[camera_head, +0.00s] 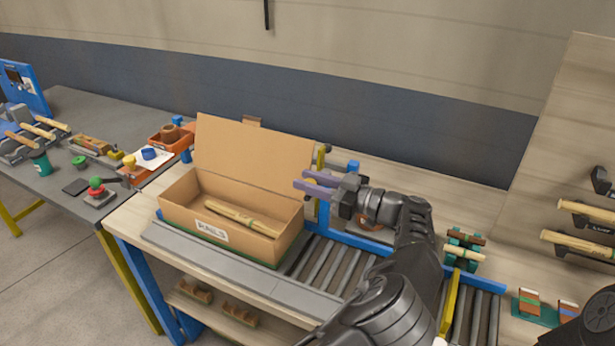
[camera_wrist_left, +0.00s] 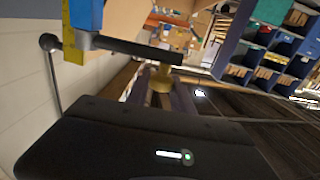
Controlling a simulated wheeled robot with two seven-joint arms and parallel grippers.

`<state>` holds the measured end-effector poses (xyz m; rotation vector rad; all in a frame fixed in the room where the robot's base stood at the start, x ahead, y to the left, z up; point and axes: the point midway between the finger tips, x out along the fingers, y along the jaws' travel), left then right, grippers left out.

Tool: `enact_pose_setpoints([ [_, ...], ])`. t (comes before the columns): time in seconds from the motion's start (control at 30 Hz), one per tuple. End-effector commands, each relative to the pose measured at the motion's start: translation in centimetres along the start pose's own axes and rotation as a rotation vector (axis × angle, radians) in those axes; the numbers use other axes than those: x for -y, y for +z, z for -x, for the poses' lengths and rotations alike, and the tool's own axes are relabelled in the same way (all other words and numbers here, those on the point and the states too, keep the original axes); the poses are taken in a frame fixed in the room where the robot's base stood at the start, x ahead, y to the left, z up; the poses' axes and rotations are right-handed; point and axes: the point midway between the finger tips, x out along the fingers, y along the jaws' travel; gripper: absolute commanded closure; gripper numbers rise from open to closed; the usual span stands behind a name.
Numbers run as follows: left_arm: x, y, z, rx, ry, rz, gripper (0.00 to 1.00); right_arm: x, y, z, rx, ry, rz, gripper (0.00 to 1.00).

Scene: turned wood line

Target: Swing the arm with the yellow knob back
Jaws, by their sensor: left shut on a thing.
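My left gripper (camera_head: 312,186) has purple fingers and is above the right end of the open cardboard box. In the left wrist view, the fingers (camera_wrist_left: 163,95) are shut on the yellow knob (camera_wrist_left: 161,74), at the end of a dark swing arm (camera_wrist_left: 135,48). The swing arm runs from a blue post (camera_wrist_left: 86,14) with a yellow bracket. In the head view a blue-topped piece (camera_head: 352,165) shows just behind the gripper; the knob cannot be made out there. My right gripper is not in view.
The cardboard box (camera_head: 178,203), labelled RAILS, holds turned wood pieces (camera_head: 238,215) and has its lid up. A grey table (camera_head: 60,180) with tools stands at left. A board with wood pieces (camera_head: 580,245) is at right.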

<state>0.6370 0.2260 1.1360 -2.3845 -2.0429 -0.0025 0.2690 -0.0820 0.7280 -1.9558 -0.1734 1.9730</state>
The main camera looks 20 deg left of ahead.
Motion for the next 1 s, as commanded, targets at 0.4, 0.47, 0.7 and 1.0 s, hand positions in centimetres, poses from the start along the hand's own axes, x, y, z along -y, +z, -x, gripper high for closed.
enact_pose_setpoints([
  [0.4, -0.03, 0.14, 0.03, 0.004, 0.001, 0.001, 0.62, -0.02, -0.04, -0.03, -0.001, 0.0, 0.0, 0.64],
  [0.47, -0.02, 0.13, 0.02, 0.003, 0.001, 0.001, 0.57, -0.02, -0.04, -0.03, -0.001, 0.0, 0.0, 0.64],
  [0.7, 0.0, 0.08, -0.01, 0.002, 0.0, 0.0, 0.5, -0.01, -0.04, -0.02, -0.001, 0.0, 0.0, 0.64],
  [1.0, 0.04, 0.11, -0.52, 0.003, -0.001, 0.0, 0.5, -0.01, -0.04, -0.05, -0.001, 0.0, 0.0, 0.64],
])
